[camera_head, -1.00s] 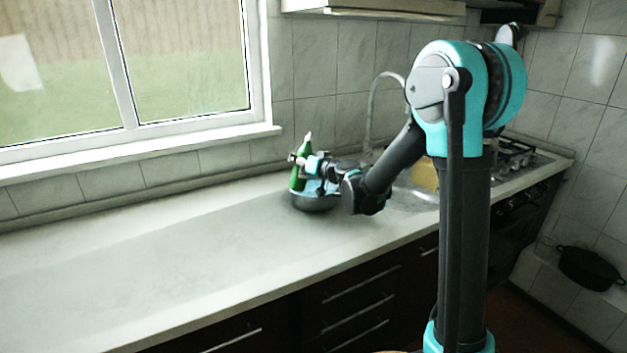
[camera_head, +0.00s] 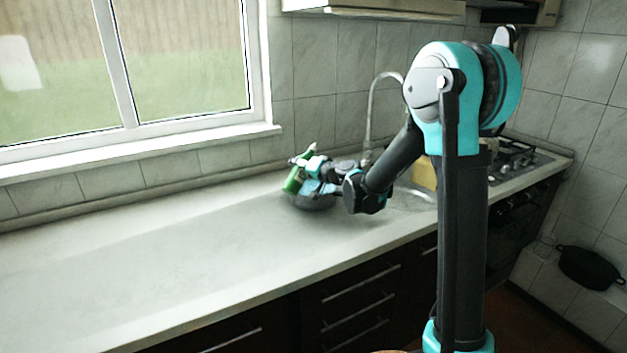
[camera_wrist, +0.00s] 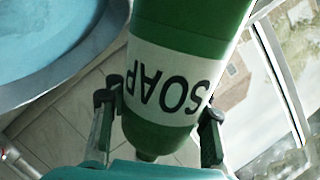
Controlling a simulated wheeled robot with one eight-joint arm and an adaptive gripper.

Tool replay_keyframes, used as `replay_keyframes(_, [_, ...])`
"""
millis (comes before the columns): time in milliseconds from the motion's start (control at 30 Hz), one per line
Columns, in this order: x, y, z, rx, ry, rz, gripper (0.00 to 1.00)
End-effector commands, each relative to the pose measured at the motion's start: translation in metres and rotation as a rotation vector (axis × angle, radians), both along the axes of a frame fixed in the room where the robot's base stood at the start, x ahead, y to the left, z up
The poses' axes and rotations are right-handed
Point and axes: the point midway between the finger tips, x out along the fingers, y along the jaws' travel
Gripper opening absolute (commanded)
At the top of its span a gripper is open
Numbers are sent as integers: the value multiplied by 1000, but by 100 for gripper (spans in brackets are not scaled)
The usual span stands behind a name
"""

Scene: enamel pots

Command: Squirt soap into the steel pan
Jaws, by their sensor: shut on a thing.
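The green soap bottle (camera_head: 293,181) is tilted in the head view, its top leaning to the right, above the pan. In the wrist view the bottle (camera_wrist: 180,35) has a white label reading SOAP, upside down. My gripper (camera_head: 306,166) is shut on it, with one finger on each side in the wrist view (camera_wrist: 159,108). The dark grey pan (camera_head: 313,203) stands on the counter below my gripper. Its rim and bluish inside (camera_wrist: 45,45) fill the upper left of the wrist view. I cannot tell whether soap is coming out.
The long pale counter (camera_head: 170,255) is clear to the left. A curved tap (camera_head: 370,105) and a yellow object (camera_head: 424,174) are by the sink at right. A stove (camera_head: 517,160) stands farther right. The window (camera_head: 180,65) and tiled wall close off the back.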

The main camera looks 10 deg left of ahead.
Motion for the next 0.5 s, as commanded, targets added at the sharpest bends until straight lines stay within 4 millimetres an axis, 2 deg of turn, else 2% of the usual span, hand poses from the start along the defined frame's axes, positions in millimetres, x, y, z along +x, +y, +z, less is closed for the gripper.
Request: replay_keyframes(500, [-2, 1, -5, 15, 26, 0, 0])
